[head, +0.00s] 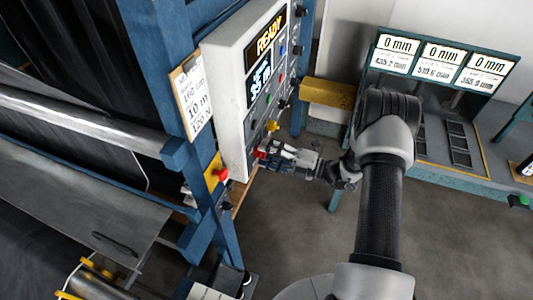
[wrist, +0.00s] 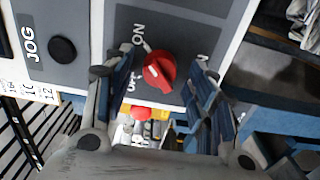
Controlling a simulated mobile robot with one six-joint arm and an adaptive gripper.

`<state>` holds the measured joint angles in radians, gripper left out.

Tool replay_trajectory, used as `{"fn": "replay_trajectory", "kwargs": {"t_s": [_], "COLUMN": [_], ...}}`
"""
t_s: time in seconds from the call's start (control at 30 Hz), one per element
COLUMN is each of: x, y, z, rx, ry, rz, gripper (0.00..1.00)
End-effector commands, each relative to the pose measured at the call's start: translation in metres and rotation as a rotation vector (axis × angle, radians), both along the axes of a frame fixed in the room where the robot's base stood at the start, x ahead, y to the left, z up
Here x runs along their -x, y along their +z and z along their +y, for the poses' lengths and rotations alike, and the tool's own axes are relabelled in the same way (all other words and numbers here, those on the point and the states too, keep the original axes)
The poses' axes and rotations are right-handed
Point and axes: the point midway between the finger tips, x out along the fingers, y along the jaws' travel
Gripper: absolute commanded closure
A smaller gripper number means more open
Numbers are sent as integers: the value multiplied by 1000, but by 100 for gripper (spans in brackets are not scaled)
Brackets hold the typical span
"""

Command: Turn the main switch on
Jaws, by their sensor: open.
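The main switch is a red rotary knob (wrist: 159,70) on a grey plate of the control panel, seen in the wrist view between my fingers. A pale mark shows on the knob, and the word ON is printed at its upper left. Other lettering around it is partly hidden by my fingers. My gripper (wrist: 164,88) is open, with one finger on each side of the knob; I cannot tell whether they touch it. In the head view my gripper (head: 268,153) is at the lower part of the white control panel (head: 229,88), largely covering the switch.
A red mushroom button on a yellow plate (head: 214,172) sits on the blue post, left below my gripper. A black JOG button (wrist: 62,50) is left of the knob. A clipboard (head: 192,100) hangs beside the panel. A bench with displays (head: 440,62) stands at the right; grey floor lies between.

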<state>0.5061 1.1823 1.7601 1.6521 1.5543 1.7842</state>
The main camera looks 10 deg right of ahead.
Motion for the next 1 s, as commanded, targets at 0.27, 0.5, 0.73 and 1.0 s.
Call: {"fn": "replay_trajectory", "kwargs": {"t_s": [0.27,0.5,0.73,1.0], "x": [30,54,63,63], "y": [0,0,0,0], "z": [-48,-82,-94,-94], "rx": [0,-1,-1,-1], "ry": [-6,-3,-1,0], "rz": [0,1,0,1], "gripper": [48,48,48,48]}}
